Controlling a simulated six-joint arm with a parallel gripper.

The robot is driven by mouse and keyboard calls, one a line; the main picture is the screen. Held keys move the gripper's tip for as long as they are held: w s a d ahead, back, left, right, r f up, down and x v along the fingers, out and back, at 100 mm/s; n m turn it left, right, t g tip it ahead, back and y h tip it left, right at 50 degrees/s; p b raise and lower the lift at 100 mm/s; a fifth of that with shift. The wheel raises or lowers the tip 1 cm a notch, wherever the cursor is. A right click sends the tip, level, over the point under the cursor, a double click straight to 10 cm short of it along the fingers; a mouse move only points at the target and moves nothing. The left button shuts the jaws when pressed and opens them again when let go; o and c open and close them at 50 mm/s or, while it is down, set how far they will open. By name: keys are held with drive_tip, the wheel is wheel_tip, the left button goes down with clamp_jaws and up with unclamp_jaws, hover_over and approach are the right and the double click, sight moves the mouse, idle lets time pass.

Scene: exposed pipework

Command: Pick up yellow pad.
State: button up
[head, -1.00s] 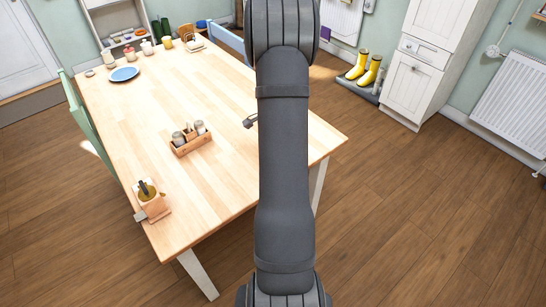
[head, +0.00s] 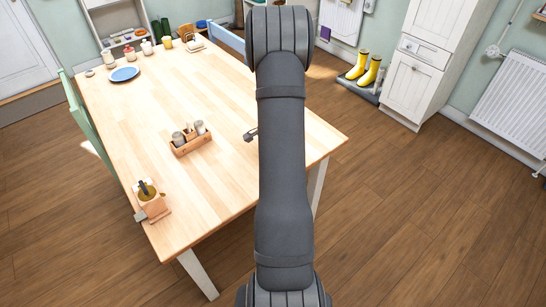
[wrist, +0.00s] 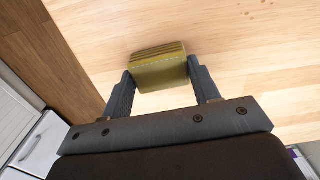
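The yellow pad (wrist: 160,68), a thick block with layered edges and a pale stitched line, shows in the wrist view between the two fingers of my gripper (wrist: 161,78). A finger lies against each side of it, and the gripper looks shut on it. The wooden tabletop (wrist: 240,50) is behind the pad; whether the pad touches it is hard to tell. The pad is hidden by my arm there.
A wooden caddy with shakers (head: 190,142) stands left of my gripper. A wooden holder (head: 151,203) is at the near left corner. A blue plate (head: 124,74) and several jars are at the far end. The table between is mostly clear.

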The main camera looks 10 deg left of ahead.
drive_tip(key=shift+r, duration=0.45)
drive_tip(key=r, duration=0.3)
drive_tip(key=shift+d+r, duration=0.3)
drive_tip(key=shift+r, duration=0.1)
drive_tip(key=s+d+r, duration=0.4)
drive_tip(key=d+r, duration=0.2)
drive_tip(key=d, duration=0.4)
drive_tip(key=shift+s+r, duration=0.2)
drive_tip(key=shift+s, duration=0.05)
drive_tip(key=shift+d, duration=0.1)
